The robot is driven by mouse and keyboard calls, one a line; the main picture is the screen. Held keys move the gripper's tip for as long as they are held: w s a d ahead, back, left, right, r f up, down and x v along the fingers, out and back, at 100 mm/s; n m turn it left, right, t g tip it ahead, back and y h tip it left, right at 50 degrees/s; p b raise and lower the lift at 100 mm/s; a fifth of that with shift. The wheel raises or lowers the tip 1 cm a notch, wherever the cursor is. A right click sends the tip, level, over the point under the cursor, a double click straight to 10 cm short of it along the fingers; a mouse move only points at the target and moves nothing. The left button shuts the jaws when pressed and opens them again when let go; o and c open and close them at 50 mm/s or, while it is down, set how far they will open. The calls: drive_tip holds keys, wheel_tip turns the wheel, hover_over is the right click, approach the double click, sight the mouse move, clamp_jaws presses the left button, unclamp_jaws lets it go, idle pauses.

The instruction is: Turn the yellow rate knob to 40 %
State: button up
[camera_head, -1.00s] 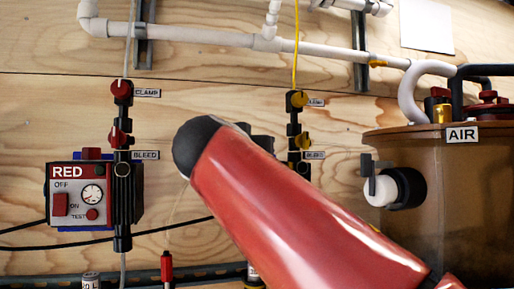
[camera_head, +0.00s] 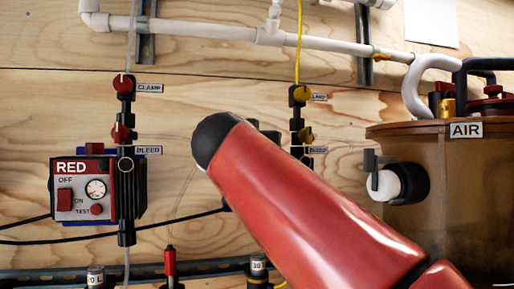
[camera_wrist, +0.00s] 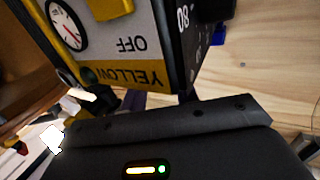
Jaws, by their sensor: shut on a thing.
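The yellow pump box (camera_wrist: 125,40) fills the upper left of the wrist view, upside down. Its front shows a white gauge (camera_wrist: 66,25), the word OFF and a YELLOW label (camera_wrist: 130,75). A white 80 mark (camera_wrist: 183,18) shows on its dark side face. The dark body of my gripper (camera_wrist: 170,125) spans the bottom of the wrist view, close to the box. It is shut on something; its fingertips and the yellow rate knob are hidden. In the head view my red arm hides both the gripper and the yellow box.
In the head view a red pump box (camera_head: 97,190) hangs at left. Red (camera_head: 123,110) and yellow (camera_head: 300,115) valve columns are on the plywood wall. A brown AIR tank (camera_head: 440,200) stands at right. A metal rail (camera_head: 210,268) and bottles are below.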

drive_tip(key=shift+d+n+y, duration=0.35)
drive_tip(key=shift+n+y, duration=0.45)
drive_tip(key=shift+y, duration=0.4)
drive_tip(key=shift+n+y, duration=0.7)
drive_tip(key=shift+y, duration=0.4)
drive_tip(key=shift+n+y+p, duration=0.4)
drive_tip(key=shift+y+p, duration=0.15)
drive_tip(key=shift+y, duration=0.15)
drive_tip(key=o, duration=1)
drive_tip(key=shift+c, duration=0.2)
drive_tip(key=shift+s, duration=0.1)
drive_tip(key=s+d+b, duration=0.1)
drive_tip(key=s+b, duration=0.1)
drive_tip(key=s, duration=0.5)
drive_tip(key=shift+s, duration=0.3)
